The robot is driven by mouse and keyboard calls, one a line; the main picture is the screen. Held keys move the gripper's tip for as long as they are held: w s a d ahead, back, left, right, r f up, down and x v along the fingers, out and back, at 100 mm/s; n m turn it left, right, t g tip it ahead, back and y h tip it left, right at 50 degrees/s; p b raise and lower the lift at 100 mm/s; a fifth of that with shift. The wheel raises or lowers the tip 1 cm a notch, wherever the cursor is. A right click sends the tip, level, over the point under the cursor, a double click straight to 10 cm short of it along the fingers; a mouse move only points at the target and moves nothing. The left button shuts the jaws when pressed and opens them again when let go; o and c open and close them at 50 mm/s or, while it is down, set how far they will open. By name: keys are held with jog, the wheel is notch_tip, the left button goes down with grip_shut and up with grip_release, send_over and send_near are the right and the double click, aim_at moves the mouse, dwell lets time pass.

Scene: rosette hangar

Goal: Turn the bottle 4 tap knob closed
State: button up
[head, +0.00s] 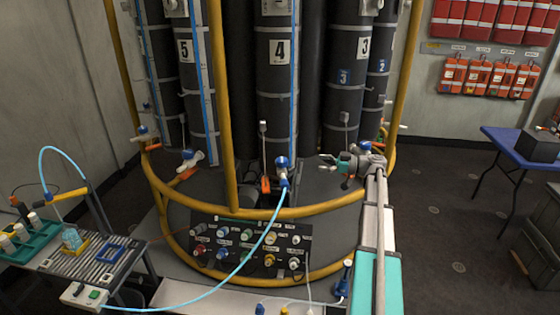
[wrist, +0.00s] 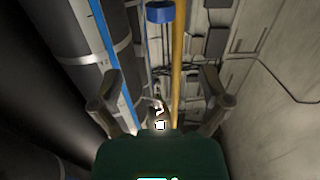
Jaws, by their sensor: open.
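Bottle 4 (head: 279,85) is the tall dark cylinder in the middle of the rosette, with a white "4" label. Its tap (head: 282,170) is at its foot in the head view, with a blue and white body and a light blue hose joined below. How far the knob is turned cannot be told. My gripper (head: 324,164) is to the right of this tap, apart from it and pointing left. In the wrist view my gripper (wrist: 160,76) has its two fingers spread with nothing held. A blue cylindrical part (wrist: 160,12) shows beyond them; which tap it belongs to is unclear.
A yellow guard rail (head: 310,211) curves in front of the bottles, below the tap. Bottle 5 (head: 188,90) stands left and bottle 3 (head: 350,100) right. A valve panel (head: 250,246) is below. The hose (head: 255,248) runs to the left bench. A blue table (head: 515,145) stands far right.

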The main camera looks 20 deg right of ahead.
aim_at(282, 160)
jog(key=shift+a, duration=0.1)
jog(key=x, duration=1.3)
jog(key=shift+w+a, duration=0.25)
jog(key=shift+a, duration=0.05)
jog(key=c, duration=1.2)
jog(key=shift+o, duration=0.2)
